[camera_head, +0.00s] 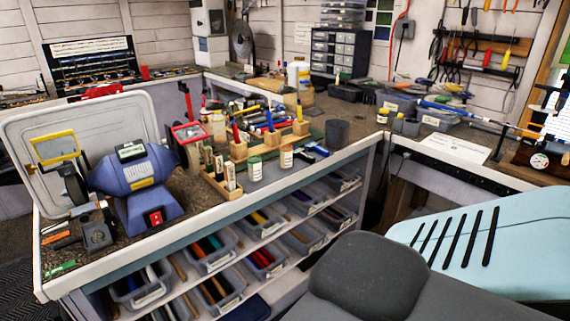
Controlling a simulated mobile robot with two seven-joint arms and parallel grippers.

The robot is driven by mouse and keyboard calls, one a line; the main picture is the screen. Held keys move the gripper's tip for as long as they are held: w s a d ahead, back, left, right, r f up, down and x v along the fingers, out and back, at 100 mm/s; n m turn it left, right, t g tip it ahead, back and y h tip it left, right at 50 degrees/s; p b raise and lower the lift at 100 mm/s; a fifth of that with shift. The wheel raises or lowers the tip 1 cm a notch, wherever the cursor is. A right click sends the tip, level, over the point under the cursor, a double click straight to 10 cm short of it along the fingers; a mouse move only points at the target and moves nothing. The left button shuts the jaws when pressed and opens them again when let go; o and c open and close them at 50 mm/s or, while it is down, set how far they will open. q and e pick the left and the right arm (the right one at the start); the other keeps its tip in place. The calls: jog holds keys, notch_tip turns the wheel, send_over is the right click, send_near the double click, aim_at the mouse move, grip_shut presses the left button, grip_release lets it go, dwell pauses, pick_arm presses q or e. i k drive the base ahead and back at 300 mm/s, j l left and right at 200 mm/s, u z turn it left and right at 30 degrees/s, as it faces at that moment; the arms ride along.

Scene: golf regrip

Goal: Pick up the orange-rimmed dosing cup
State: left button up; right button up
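A small pale cup with an orange-brown rim (286,156) stands upright on the workbench (300,179), near its front edge. I take it for the orange-rimmed dosing cup. A similar pale cup with a green rim (254,169) stands just left of it and nearer the front edge. The two are apart. What is inside either cup is too small to tell. Neither of my grippers is in view.
A wooden block rack (222,187) stands left of the cups. A dark cylinder (337,133) and dark blue items (315,149) are to the right. A blue bench grinder (139,177) fills the bench's left end. Bins (213,251) sit on shelves below.

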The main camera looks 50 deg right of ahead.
aim_at(286, 151)
jog(key=z, duration=1.55)
